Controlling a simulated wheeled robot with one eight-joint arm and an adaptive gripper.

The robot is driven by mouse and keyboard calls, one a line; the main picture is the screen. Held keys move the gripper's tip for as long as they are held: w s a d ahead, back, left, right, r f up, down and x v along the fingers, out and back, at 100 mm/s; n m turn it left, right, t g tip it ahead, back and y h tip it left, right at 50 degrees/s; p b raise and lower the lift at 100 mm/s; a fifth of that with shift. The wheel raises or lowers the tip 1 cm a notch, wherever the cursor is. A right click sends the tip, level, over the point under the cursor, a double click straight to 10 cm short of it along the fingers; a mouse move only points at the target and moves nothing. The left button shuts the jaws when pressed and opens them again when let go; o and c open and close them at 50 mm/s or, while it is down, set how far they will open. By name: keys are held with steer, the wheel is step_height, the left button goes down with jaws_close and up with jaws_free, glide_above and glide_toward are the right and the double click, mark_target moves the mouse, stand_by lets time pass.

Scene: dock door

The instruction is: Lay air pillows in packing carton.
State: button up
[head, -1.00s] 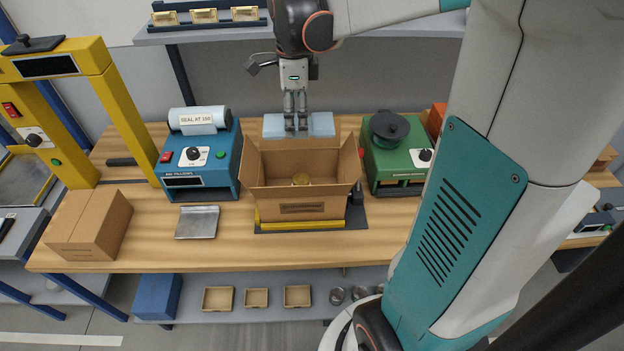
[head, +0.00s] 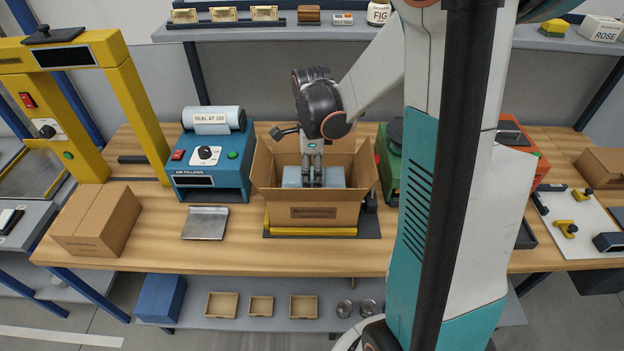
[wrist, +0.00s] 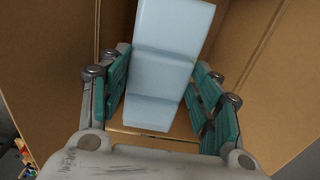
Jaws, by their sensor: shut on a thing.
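My gripper (head: 312,180) points down into the open packing carton (head: 313,214). It is shut on a pale blue strip of air pillows (head: 334,176), which lies across the inside of the carton, level with or just below the rim as far as I can tell. In the wrist view the air pillows (wrist: 158,62) sit between the teal finger pads, with the carton's brown walls (wrist: 256,65) around them. The jar-like round item seen in the carton earlier is hidden now. The carton stands upright with its flaps open on a dark base with a yellow front bar.
The blue air pillow machine (head: 213,160) with its metal chute (head: 206,223) is left of the carton. A green machine (head: 391,165) stands close on the right. A closed carton (head: 96,220) and a yellow frame (head: 145,120) are at the left. Bare table lies in front.

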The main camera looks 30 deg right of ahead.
mark_target(312, 174)
steer(key=shift+f+b, duration=0.3)
steer(key=shift+f, duration=1.2)
steer(key=shift+f, duration=0.1)
steer(key=shift+f+b, duration=0.35)
steer(key=shift+b, duration=0.1)
steer(key=shift+f, duration=0.1)
steer(key=o, duration=0.9)
step_height(312, 174, up, 13)
steer(key=p, duration=0.3)
steer(key=shift+p, duration=0.35)
